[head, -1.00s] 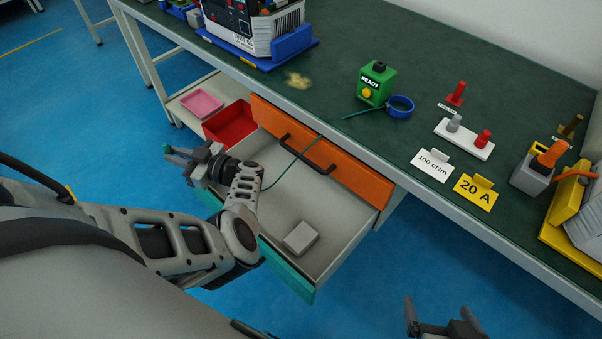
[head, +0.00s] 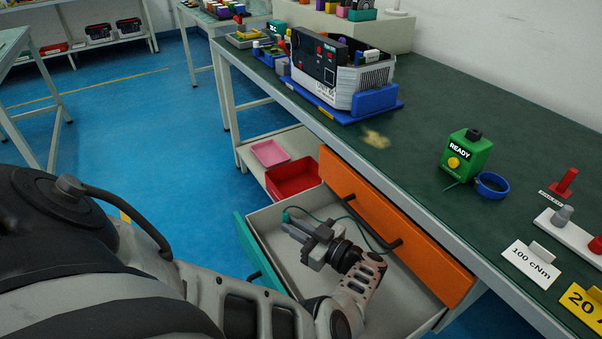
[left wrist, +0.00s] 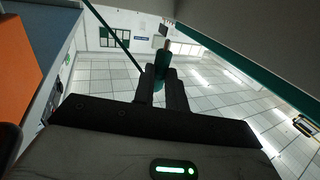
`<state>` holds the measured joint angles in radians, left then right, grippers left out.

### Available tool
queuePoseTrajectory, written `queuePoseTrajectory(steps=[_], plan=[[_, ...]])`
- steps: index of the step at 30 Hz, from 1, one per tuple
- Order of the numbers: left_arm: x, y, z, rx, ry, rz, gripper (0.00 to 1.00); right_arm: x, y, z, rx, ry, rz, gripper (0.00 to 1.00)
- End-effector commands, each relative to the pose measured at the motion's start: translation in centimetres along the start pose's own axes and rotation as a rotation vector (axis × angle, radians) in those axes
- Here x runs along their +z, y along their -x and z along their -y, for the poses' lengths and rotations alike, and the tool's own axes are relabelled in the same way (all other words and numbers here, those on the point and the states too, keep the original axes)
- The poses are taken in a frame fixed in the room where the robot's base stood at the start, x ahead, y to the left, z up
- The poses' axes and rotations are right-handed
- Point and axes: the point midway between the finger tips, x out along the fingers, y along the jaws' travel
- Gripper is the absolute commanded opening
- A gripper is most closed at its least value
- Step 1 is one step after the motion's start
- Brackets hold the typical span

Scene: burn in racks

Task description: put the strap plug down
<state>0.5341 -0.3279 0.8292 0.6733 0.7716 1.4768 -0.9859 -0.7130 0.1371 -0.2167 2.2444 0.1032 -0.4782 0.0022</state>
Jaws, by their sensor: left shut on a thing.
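The strap plug is a small teal-green plug (head: 286,216) with a thin green cord (head: 370,232). My left gripper (head: 296,229) is shut on it, above the left part of the open grey drawer (head: 405,290). In the left wrist view the plug (left wrist: 160,66) stands between the two dark fingers (left wrist: 163,88), its metal tip pointing away from the gripper. The cord runs from the plug toward the bench edge. The green READY box (head: 466,155) stands on the bench with a blue ring (head: 491,185) beside it. My right gripper is out of view.
The drawer's teal front (head: 262,262) is pulled out; an orange drawer front (head: 385,225) lies along the bench side. A red bin (head: 293,178) and pink tray (head: 270,153) sit on the lower shelf. The bench (head: 415,135) has free room left of the READY box.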

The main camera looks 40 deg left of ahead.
Motion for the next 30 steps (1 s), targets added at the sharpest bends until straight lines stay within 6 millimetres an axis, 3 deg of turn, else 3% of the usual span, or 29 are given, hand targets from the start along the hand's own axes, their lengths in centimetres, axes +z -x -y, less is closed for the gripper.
queuePoseTrajectory(steps=[7,14,30], plan=[[1.4,1.0,-0.3,0.0,0.001,-0.001,0.0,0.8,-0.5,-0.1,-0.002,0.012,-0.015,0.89],[4.7,1.3,-0.3,-0.001,0.0,-0.001,0.0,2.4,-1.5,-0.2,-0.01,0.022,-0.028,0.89],[5.0,1.3,-0.3,-0.001,0.0,-0.001,0.0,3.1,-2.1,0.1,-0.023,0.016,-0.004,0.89]])
